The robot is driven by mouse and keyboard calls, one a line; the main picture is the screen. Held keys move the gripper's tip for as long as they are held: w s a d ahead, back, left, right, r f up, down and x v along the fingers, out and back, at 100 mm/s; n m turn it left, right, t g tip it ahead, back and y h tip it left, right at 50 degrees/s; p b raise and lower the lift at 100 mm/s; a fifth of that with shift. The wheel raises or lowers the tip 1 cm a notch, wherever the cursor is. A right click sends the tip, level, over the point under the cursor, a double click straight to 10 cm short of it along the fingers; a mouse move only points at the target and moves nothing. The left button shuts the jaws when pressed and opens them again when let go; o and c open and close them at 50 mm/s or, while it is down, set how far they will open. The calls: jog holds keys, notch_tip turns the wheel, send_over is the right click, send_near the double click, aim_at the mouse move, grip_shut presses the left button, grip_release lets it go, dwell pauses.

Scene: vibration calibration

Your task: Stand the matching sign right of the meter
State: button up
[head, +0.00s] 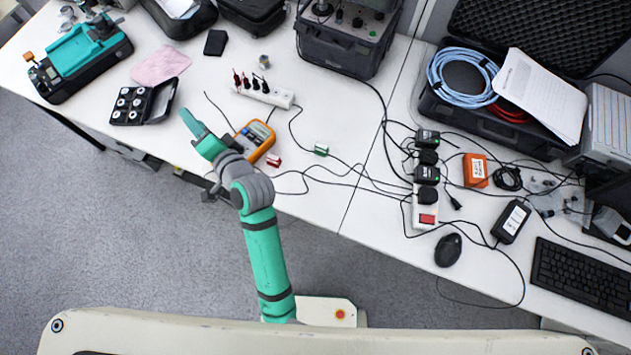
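An orange meter (262,131) lies on the white table, just right of my arm's wrist. A small red block-like piece with a pale mark (274,160) sits on the table at the meter's lower right. A small green piece with pale ends (321,150) sits farther right, near a black cable. Both could be signs, but they are too small to read. My gripper (192,124) is over the table left of the meter, apart from both pieces. Its fingers are seen from above, and their gap is unclear. My wrist is close to the meter's left side.
A white power strip (268,95) with dark plugs lies behind the meter. Black cables run across the table around the small pieces. A black tray with round weights (127,105) and a pink cloth (160,66) are left. An orange box (475,171) and chargers are right.

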jog(key=s+d+f+t+h, duration=0.2)
jog(key=s+d+f+h, duration=0.3)
jog(key=d, duration=0.4)
jog(key=s+d+f+t+h, duration=0.1)
jog(key=s+d+f+h, duration=0.2)
jog(key=s+d+f, duration=0.35)
jog(key=s+d+r+n+h, duration=0.3)
jog(key=s+d+n, duration=0.3)
jog(key=s+d, duration=0.9)
jog(key=shift+s+d+r+n+t, duration=0.25)
jog(key=shift+s+r+n+t, duration=0.15)
jog(key=shift+s+r, duration=0.35)
jog(key=shift+c, duration=0.9)
